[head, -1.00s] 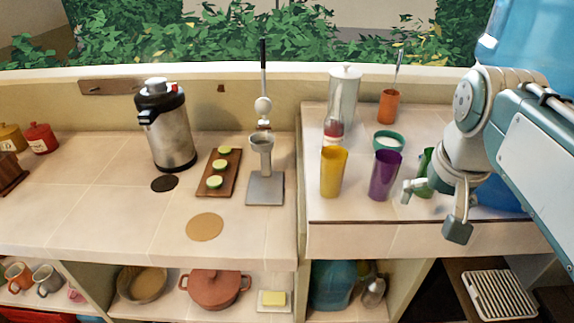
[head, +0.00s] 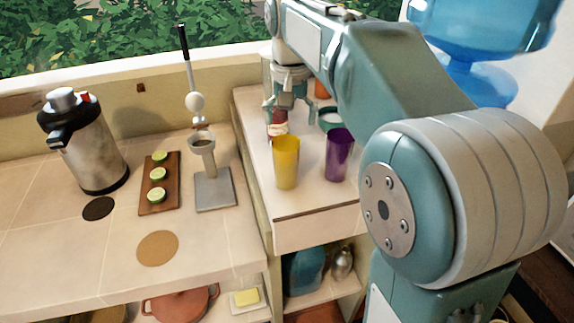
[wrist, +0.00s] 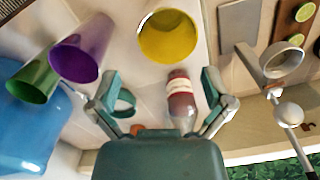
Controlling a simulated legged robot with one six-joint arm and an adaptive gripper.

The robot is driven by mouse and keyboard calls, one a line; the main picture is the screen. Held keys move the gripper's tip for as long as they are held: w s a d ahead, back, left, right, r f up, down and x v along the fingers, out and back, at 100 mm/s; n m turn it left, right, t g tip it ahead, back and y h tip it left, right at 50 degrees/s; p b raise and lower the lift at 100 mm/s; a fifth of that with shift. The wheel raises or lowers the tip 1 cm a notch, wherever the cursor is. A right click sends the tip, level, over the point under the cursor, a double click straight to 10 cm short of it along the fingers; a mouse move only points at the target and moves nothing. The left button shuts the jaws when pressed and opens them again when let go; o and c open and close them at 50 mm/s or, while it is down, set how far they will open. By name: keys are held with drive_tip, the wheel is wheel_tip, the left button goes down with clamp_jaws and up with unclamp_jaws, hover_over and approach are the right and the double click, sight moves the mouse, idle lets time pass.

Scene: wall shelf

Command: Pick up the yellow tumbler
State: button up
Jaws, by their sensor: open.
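The yellow tumbler (head: 286,163) stands upright on the raised right part of the counter, left of the purple tumbler (head: 338,156). My gripper (head: 287,128) is open and empty, above and behind the yellow tumbler in the head view. In the wrist view the yellow tumbler (wrist: 168,38) shows its open rim, beyond the fingertips and roughly midway between them. My gripper (wrist: 160,88) is not touching it there. The purple tumbler (wrist: 82,48) and a green tumbler (wrist: 34,80) lie to the left.
A juicer-like press (head: 205,160), a board with lime slices (head: 158,185) and a steel pump flask (head: 88,145) stand left. A blue water jug (head: 480,45) is at right.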

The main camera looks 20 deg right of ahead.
sight(287, 146)
drive_tip(key=f, duration=0.1)
drive_tip(key=a+f, duration=0.1)
drive_tip(key=f, duration=0.1)
drive_tip(key=s+a+f, duration=0.1)
drive_tip(key=f, duration=0.1)
drive_tip(key=shift+d+f, duration=0.25)
drive_tip(key=shift+f, duration=0.05)
drive_tip(key=shift+w+d+f, duration=0.1)
drive_tip(key=shift+d, duration=0.25)
drive_tip(key=c, duration=0.8)
drive_tip(key=shift+a, duration=0.2)
drive_tip(key=c, duration=0.3)
drive_tip(key=shift+a, duration=0.15)
drive_tip(key=shift+c, duration=0.2)
